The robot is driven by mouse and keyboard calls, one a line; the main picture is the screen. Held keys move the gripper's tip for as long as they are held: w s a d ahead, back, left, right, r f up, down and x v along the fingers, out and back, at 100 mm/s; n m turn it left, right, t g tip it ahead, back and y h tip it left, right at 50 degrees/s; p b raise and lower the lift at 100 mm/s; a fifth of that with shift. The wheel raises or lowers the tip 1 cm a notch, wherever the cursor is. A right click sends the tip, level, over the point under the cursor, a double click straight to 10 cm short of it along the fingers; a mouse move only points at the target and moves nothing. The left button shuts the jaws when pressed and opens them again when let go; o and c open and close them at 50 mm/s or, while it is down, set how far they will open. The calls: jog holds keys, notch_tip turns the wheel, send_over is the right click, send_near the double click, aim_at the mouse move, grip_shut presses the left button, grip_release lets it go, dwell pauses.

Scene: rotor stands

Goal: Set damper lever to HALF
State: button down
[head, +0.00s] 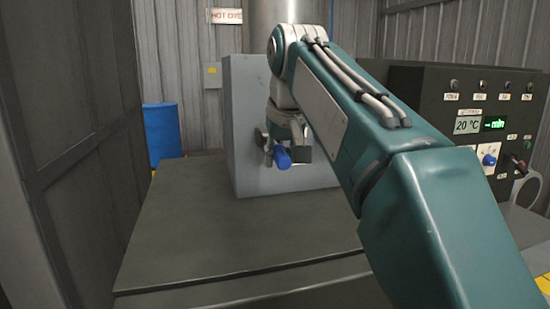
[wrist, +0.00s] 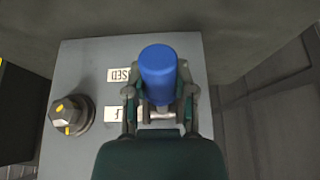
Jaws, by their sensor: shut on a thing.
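The damper lever has a blue cylindrical handle (head: 282,157) on the front of a grey cabinet (head: 245,110). In the wrist view the blue handle (wrist: 158,73) lies between the fingers of my gripper (wrist: 158,100). My gripper (head: 285,145) is shut on this handle. Beside it on the grey panel are two white labels, one reading "...SED" (wrist: 119,75) and one mostly hidden (wrist: 113,114). The rest of the lever and any other label are hidden behind my gripper.
A dark knob with yellow marks (wrist: 69,115) is left of the lever in the wrist view. A dark control box (head: 460,95) with a "20 °C" display stands at right. A blue barrel (head: 162,132) is at back left. The dark platform (head: 210,245) in front is clear.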

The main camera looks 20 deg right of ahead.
jog(key=shift+r+g, duration=0.55)
jog(key=shift+g, duration=0.45)
jog(key=shift+r, duration=0.1)
jog(key=shift+c, duration=2.1)
grip_release()
jog(key=shift+a, duration=0.1)
jog(key=shift+r, duration=0.1)
